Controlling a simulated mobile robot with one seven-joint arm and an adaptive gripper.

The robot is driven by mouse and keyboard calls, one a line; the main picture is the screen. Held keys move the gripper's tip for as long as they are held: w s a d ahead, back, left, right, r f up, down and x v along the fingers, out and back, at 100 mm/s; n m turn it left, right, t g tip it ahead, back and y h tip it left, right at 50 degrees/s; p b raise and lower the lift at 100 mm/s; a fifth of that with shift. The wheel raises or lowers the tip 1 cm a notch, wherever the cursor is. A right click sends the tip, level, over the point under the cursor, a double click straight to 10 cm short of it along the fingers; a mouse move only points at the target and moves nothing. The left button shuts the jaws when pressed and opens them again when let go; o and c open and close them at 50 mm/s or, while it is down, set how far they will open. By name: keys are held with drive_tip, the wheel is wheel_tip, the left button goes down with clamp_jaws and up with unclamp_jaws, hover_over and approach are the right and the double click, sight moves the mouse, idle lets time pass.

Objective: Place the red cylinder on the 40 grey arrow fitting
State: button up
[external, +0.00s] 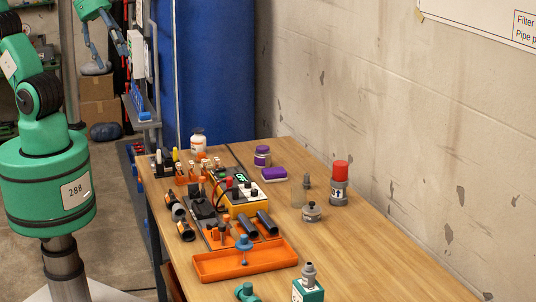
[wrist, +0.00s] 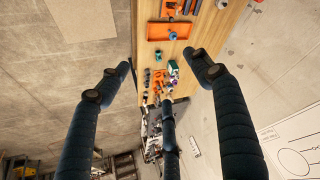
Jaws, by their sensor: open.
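The red cylinder (external: 340,171) sits upright on top of a grey fitting (external: 339,194) near the wall side of the table. The fitting has a white label with a dark arrow; any number on it is too small to read. My gripper (external: 106,48) is at the upper left, beyond the table's left edge and far from the red cylinder. In the wrist view its dark fingers (wrist: 156,82) are spread wide with nothing between them. I cannot pick out the red cylinder in the wrist view.
An orange tray (external: 245,262) lies at the table's front left, with a blue-topped piece (external: 243,243) at it. A yellow meter (external: 247,202), a teal fitting (external: 309,291) and purple items (external: 274,173) stand around. The table's right front (external: 390,262) is clear.

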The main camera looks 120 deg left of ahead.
drive_tip(key=s, duration=0.1)
drive_tip(key=s+f, duration=0.1)
drive_tip(key=s+d, duration=0.1)
drive_tip(key=shift+s+d+f, duration=0.1)
drive_tip(key=shift+s+f, duration=0.1)
drive_tip(key=shift+s, duration=0.2)
wheel_tip(320, 180, down, 5)
drive_tip(key=b, duration=0.5)
drive_tip(key=shift+f, duration=0.15)
idle(1.1)
